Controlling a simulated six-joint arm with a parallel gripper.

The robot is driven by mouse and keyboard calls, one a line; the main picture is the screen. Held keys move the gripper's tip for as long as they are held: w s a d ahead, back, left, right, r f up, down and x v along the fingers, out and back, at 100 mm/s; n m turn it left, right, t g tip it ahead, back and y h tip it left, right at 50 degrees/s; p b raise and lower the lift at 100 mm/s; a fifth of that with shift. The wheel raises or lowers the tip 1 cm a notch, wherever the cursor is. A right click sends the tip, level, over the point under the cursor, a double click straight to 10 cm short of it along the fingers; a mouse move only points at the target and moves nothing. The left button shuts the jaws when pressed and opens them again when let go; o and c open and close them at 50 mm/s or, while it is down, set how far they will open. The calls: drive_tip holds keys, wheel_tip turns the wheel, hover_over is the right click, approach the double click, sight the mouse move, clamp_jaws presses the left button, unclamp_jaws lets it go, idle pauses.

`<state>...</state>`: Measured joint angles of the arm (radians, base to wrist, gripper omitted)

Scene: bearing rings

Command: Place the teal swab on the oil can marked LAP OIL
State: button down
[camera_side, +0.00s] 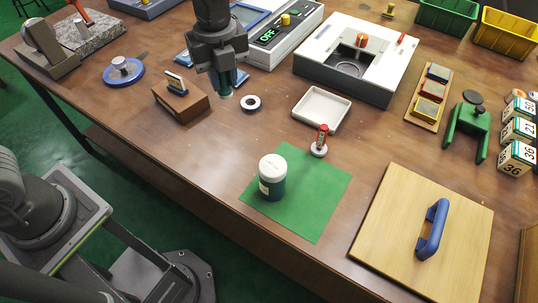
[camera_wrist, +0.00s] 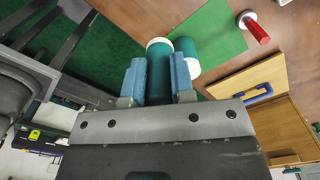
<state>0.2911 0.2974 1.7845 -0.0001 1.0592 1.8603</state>
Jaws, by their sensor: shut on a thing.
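My gripper (camera_side: 226,90) is shut on the teal swab, a teal cylinder with a pale end. In the wrist view the swab (camera_wrist: 158,82) sits between the blue fingers. In the side view the swab (camera_side: 225,94) points down above the table, left of a small ring. A teal can with a white lid and a pale label (camera_side: 271,180) stands upright on a green mat (camera_side: 318,205), nearer the front and right of my gripper. Its label is too small to read. In the wrist view, the can (camera_wrist: 187,50) shows just beyond the swab, partly hidden by a finger.
A dark-and-white ring (camera_side: 251,103) lies beside my gripper. A wooden block (camera_side: 181,103) is to its left. A red-handled tool (camera_side: 321,140) stands at the mat's back edge, near an empty white tray (camera_side: 321,108). A board with a blue handle (camera_side: 423,228) lies front right.

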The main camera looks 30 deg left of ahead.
drive_tip(key=s+d+r, duration=0.2)
drive_tip(key=d, duration=0.2)
hover_over(273, 165)
wheel_tip(273, 165, down, 6)
drive_tip(key=shift+a+f, duration=0.1)
drive_tip(key=shift+f, duration=2.1)
drive_tip(key=shift+f, duration=0.1)
drive_tip(key=c, duration=1)
unclamp_jaws()
